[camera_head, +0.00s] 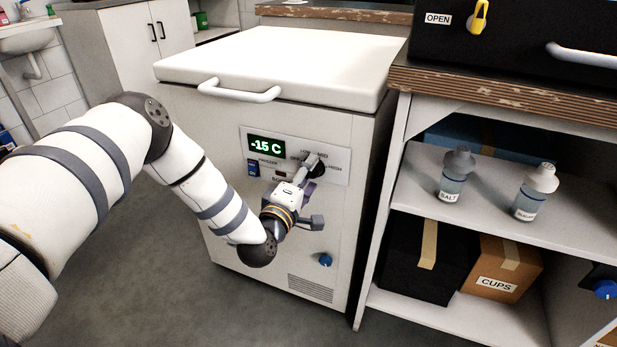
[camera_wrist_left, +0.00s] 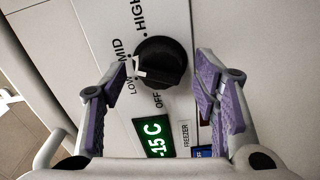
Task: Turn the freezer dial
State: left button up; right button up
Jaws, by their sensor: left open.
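The white chest freezer (camera_head: 225,235) stands in the middle of the head view with its lid closed. Its front panel has a green display (camera_head: 267,146) reading -15 C. The black freezer dial (camera_wrist_left: 162,62) shows in the left wrist view, with a white mark on its left side, toward LOW and MID. OFF, LOW, MID and HIGH are printed around it. My left gripper (camera_head: 308,178) is at the panel. In the left wrist view its purple-padded fingers (camera_wrist_left: 160,95) are open, one on each side of the dial, with gaps showing. My right gripper is not in view.
The lid handle (camera_head: 238,91) juts out above the panel. A blue knob (camera_head: 326,260) sits low on the freezer front. A shelf unit (camera_head: 500,207) with salt and sugar shakers and boxes stands close on the right. Floor is clear at the left.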

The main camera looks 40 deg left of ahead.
pick_arm(q)
jog(key=shift+w, duration=0.15)
jog(key=c, duration=1.2)
jog(key=shift+o, duration=0.2)
jog(key=shift+m, duration=0.3)
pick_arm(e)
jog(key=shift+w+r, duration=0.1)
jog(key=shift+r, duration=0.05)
pick_arm(q)
jog(key=m+p, duration=0.2)
jog(key=m, duration=0.2)
jog(key=shift+r+m, duration=0.15)
jog(key=shift+m, duration=0.15)
jog(key=m+p, duration=0.2)
jog(key=m, duration=0.2)
jog(key=shift+m, duration=0.3)
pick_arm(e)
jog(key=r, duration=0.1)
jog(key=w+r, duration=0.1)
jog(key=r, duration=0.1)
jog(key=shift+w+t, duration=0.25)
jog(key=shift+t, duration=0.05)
pick_arm(q)
jog(key=o, duration=1.2)
jog(key=shift+c, duration=0.2)
